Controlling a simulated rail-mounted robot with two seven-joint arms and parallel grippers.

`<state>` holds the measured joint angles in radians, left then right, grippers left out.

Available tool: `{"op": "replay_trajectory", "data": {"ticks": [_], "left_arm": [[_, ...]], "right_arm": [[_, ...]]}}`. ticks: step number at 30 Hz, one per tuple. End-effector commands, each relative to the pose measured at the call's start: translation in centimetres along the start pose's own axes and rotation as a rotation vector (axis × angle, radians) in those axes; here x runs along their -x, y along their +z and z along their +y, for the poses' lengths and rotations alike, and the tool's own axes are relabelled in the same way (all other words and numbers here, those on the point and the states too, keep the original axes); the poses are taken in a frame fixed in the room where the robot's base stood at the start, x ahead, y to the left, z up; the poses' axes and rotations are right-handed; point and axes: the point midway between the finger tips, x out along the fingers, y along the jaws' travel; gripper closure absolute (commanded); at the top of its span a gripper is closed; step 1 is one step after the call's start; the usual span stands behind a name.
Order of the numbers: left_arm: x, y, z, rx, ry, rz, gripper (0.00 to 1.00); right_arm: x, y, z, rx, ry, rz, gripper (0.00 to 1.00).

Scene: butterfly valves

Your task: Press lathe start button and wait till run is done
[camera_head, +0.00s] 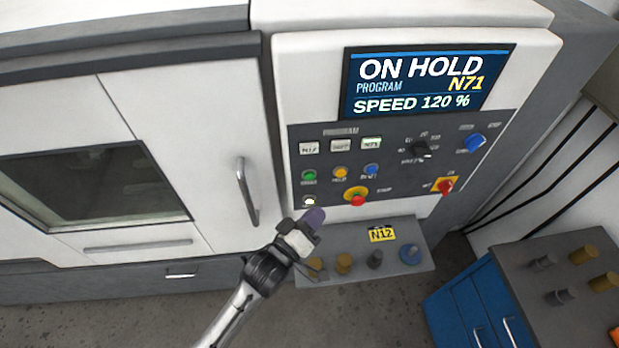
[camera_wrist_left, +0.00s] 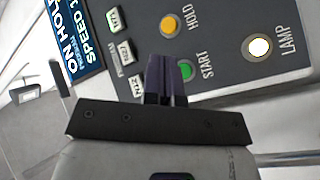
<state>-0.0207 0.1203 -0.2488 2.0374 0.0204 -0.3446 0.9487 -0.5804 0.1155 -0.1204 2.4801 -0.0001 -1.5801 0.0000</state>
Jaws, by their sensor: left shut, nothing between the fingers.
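The lathe control panel (camera_head: 400,135) is on the front of the white machine. Its screen (camera_head: 425,83) reads ON HOLD, PROGRAM N71, SPEED 120 %. The green start button (camera_head: 309,176) is at the panel's left. In the left wrist view the start button (camera_wrist_left: 186,70) shows beside the fingertips, partly covered by them. My left gripper (camera_head: 314,217) is shut and empty, below the start button in the head view and by the white lamp button (camera_head: 308,201). In the left wrist view the gripper (camera_wrist_left: 168,72) points at the panel. Contact cannot be told. My right gripper is not in view.
The yellow hold button (camera_head: 340,172) and blue reset button (camera_head: 372,169) are beside start. A red emergency stop (camera_head: 358,199) sits below them. A shelf (camera_head: 418,260) with several pegs and an N12 label juts out under the panel. A blue cabinet (camera_head: 480,300) stands right.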

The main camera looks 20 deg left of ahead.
Motion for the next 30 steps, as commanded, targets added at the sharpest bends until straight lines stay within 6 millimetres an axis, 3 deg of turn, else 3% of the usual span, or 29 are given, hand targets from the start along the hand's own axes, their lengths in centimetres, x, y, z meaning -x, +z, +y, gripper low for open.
{"op": "replay_trajectory", "data": {"ticks": [9, 15, 30], "left_arm": [[-2.7, -1.9, -2.1, -0.004, 0.000, 0.002, 1.00], [-3.9, -2.9, -2.8, -0.002, 0.000, 0.001, 1.00], [-4.6, -3.4, -3.3, -0.001, 0.000, 0.001, 1.00]], "right_arm": [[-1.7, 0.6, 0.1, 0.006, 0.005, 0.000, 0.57], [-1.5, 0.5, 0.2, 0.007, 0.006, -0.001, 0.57], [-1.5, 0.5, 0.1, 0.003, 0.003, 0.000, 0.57]]}}
